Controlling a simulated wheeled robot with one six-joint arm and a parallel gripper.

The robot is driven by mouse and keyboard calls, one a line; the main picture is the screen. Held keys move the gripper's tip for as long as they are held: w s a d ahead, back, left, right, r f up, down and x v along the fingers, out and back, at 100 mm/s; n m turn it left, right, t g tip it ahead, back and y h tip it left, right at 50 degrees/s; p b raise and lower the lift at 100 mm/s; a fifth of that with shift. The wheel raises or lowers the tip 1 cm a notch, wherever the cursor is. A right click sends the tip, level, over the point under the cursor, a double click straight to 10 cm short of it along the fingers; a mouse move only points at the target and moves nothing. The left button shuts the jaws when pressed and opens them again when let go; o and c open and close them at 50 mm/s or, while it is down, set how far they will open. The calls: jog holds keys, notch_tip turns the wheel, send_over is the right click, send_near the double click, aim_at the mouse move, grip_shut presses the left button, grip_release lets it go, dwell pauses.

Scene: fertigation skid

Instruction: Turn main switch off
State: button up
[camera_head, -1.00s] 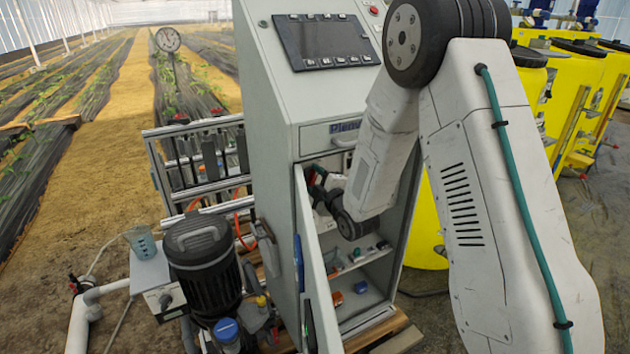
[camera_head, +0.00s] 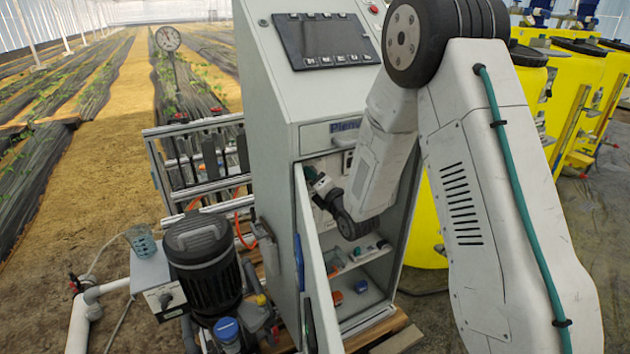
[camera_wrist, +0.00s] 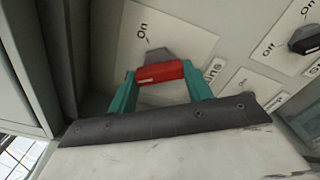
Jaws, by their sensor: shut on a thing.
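The main switch (camera_wrist: 160,73) has a red handle on a grey base, on the light panel inside the cabinet. In the wrist view the handle lies across the picture, in front of a white plate with "On" lettering and a partly hidden label ending in "ns". My gripper (camera_wrist: 159,76) has teal fingers, one at each end of the red handle, and is shut on it. In the head view my gripper (camera_head: 318,182) reaches into the open cabinet, and the switch itself is hidden there.
A black switch (camera_wrist: 304,39) with On and Off lettering sits to the right on the same panel. The open cabinet door (camera_head: 315,265) stands left of my wrist. Shelves (camera_head: 362,262) with small parts lie below. A motor pump (camera_head: 203,262) stands left of the cabinet.

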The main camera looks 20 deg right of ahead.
jog(key=shift+n, duration=1.1)
jog(key=o, duration=1)
jog(key=shift+c, duration=0.2)
jog(key=s+d, duration=0.1)
jog(key=s, duration=0.6)
jog(key=shift+s+d, duration=0.3)
jog(key=shift+s, duration=0.05)
